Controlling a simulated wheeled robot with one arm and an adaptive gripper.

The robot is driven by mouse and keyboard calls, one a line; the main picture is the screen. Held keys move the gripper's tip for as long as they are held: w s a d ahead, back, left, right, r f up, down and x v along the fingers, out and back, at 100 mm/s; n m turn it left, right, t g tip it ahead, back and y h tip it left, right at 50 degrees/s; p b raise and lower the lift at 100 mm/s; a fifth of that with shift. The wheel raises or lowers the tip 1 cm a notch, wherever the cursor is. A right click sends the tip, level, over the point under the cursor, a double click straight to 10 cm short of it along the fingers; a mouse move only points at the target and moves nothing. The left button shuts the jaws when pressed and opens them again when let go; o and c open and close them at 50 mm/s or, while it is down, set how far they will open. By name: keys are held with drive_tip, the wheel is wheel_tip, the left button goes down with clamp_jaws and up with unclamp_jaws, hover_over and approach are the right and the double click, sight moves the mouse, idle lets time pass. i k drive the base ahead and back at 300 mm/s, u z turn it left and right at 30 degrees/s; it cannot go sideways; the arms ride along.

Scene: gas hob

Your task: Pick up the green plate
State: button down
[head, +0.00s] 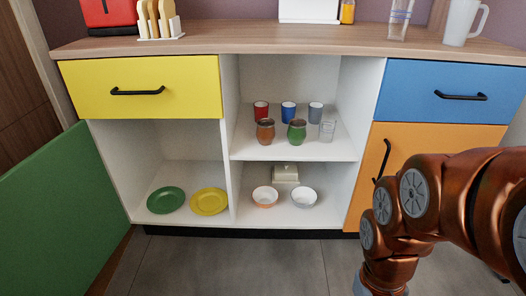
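The green plate (166,200) lies flat on the floor of the cabinet's open lower left compartment (178,151). A yellow plate (209,201) lies just to its right, with a small gap between them. My arm comes in from the right and bends down at the lower right of the head view, well to the right of both plates. My gripper is out of view below the picture's edge, so its fingers are hidden.
A green door (60,215) stands open at the left. Bowls (265,196) and a butter dish (285,172) fill the lower middle shelf, with cups (288,109) and jars above. An orange door (408,150) is shut. The floor in front (230,265) is clear.

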sight(165, 199)
drive_tip(key=u, duration=1.2)
